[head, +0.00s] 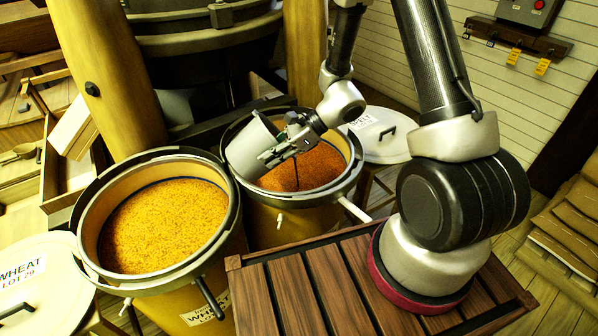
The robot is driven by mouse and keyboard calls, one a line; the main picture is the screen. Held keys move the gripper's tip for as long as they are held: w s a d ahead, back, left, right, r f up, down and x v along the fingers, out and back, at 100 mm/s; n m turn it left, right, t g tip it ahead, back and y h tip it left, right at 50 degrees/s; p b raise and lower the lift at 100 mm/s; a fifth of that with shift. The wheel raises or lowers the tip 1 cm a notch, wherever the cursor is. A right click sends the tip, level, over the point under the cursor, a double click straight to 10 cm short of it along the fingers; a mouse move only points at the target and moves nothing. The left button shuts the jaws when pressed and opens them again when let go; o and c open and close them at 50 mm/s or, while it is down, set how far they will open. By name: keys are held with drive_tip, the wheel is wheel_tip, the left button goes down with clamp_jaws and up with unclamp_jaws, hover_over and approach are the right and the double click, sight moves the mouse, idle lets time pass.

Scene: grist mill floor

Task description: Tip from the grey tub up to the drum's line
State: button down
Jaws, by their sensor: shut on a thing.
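The grey tub (249,150) is held by my gripper (284,150) over the left side of the right drum (343,192). My gripper is shut on the tub's right side. The tub looks tilted; its inside and contents cannot be made out. Reddish-brown grain (318,168) lies in the right drum below the rim. The drum's line is not clear there, partly behind the tub and gripper. The left drum (88,222) holds orange-yellow grain (160,225), with a dark line showing on its inner wall just above the grain. I cannot see grain falling clearly.
A white lid marked WHEAT (40,290) lies at lower left. Another labelled lid (377,138) rests on a stool behind the right drum. A slatted wooden top (310,290) lies in front. Wooden posts (110,60) and a dark mill body (205,45) stand behind.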

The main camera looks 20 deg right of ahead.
drive_tip(key=shift+d+f+y+p, duration=0.2)
drive_tip(key=shift+d+y+p, duration=0.25)
drive_tip(key=shift+y+p, duration=0.3)
drive_tip(key=shift+d+f+y+p, duration=0.15)
drive_tip(key=shift+d+y+p, duration=0.3)
drive_tip(key=shift+y, duration=0.5)
idle(1.8)
drive_tip(key=shift+w+d+f+m+y+p, duration=0.15)
drive_tip(key=shift+d+f+m+y+p, duration=0.15)
drive_tip(key=shift+d+f+y+p, duration=0.6)
idle(1.2)
drive_tip(key=shift+d+r+y, duration=0.3)
drive_tip(key=shift+d+y, duration=0.6)
drive_tip(key=shift+y, duration=0.1)
idle(1.4)
